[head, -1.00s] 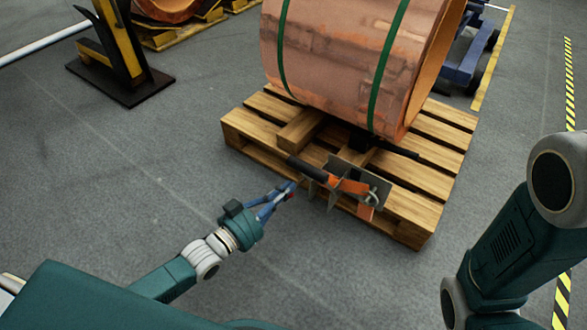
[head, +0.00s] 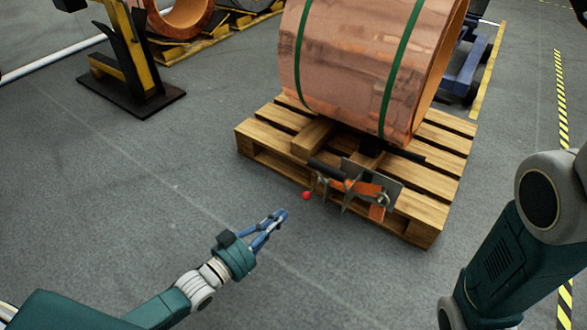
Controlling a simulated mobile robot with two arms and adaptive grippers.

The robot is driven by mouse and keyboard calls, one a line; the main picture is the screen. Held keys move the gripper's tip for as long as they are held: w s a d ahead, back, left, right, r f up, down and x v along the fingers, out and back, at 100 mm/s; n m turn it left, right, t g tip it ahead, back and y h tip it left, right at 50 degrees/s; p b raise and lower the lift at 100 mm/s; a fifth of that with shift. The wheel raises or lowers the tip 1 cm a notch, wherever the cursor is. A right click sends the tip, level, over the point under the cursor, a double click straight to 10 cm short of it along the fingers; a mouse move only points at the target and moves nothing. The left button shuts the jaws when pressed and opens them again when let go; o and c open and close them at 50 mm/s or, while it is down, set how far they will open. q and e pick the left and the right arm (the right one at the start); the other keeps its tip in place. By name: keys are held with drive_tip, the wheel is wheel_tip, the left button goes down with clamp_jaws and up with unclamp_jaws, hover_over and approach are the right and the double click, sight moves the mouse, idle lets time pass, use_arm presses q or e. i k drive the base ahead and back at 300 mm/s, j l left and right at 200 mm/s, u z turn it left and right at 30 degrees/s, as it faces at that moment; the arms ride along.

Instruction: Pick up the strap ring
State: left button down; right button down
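A tool with orange parts, a dark bar, grey plates and a small metal ring (head: 386,199) sits at the front edge of the wooden pallet (head: 275,172). I cannot tell for sure whether that ring is the strap ring. A small red ball (head: 306,195) shows at the left end of the tool. My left gripper (head: 282,213) is in front of the pallet, apart from the tool and the ball. Its blue fingers look close together at the tips, and I see nothing between them. My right arm shows at the right edge, but its gripper is out of view.
A large copper foil coil (head: 345,60) with green straps rests on the pallet. A yellow and black stand (head: 122,55) is at the upper left, with a second copper coil (head: 185,15) behind it. A blue cart (head: 465,65) stands behind the pallet.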

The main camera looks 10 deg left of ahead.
sight(377, 212)
drive_tip(key=k+j, duration=0.7)
drive_tip(key=k, duration=0.2)
